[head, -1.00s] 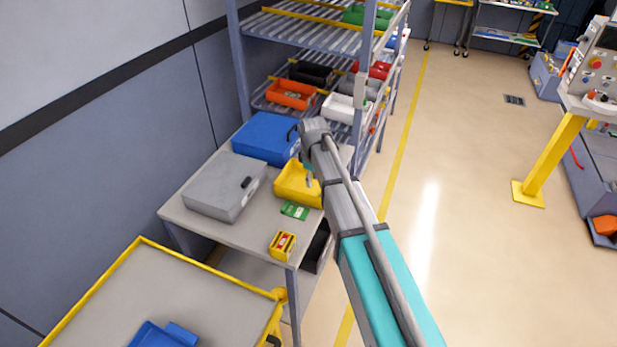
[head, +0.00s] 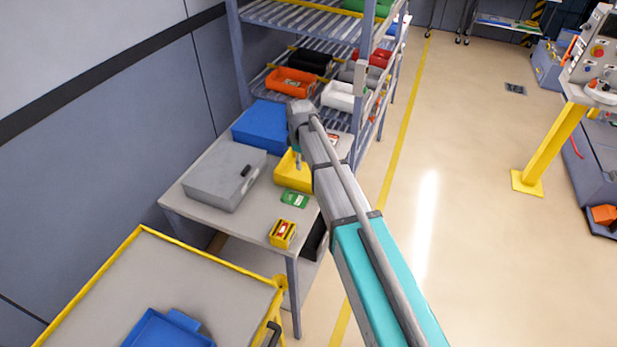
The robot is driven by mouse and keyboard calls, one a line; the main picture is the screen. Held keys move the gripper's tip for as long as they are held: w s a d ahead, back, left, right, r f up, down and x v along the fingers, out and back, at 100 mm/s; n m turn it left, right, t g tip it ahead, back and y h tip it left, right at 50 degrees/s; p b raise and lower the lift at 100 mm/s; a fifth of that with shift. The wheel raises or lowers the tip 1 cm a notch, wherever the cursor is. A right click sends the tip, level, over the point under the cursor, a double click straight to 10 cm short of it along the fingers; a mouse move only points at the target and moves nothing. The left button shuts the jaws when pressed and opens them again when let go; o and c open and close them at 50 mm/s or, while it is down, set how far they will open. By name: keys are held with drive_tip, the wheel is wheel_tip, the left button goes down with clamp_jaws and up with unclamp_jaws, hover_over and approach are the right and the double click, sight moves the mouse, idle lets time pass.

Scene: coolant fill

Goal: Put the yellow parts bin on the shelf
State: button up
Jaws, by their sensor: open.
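The yellow parts bin (head: 290,174) stands on a grey table (head: 250,220), between the cases and the table's right edge. My arm covers its right side. My gripper (head: 298,162) is small in the view, at the end of the arm, over or at the bin. It is open; whether its fingers touch the bin cannot be told. The shelf rack (head: 300,40) stands behind the table, with slatted levels and yellow strips.
A grey case (head: 222,178) and a blue case (head: 262,125) stand left of and behind the bin. A green card (head: 294,199) and a small yellow box (head: 282,233) lie in front. An orange bin (head: 290,82), a black bin (head: 311,60) and a white bin (head: 340,96) occupy the lower shelf. A yellow-edged cart (head: 190,270) is nearest.

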drive_tip(key=b, duration=0.7)
hover_over(301, 191)
drive_tip(key=shift+w+d+f, duration=0.1)
drive_tip(key=shift+f, duration=1.75)
drive_tip(key=shift+w+d+f, duration=0.1)
drive_tip(key=shift+f, duration=1.7)
drive_tip(key=shift+a+f+b, duration=0.2)
drive_tip(key=shift+f+b, duration=2.2)
drive_tip(key=shift+f, duration=0.2)
drive_tip(key=shift+c, duration=0.3)
clamp_jaws()
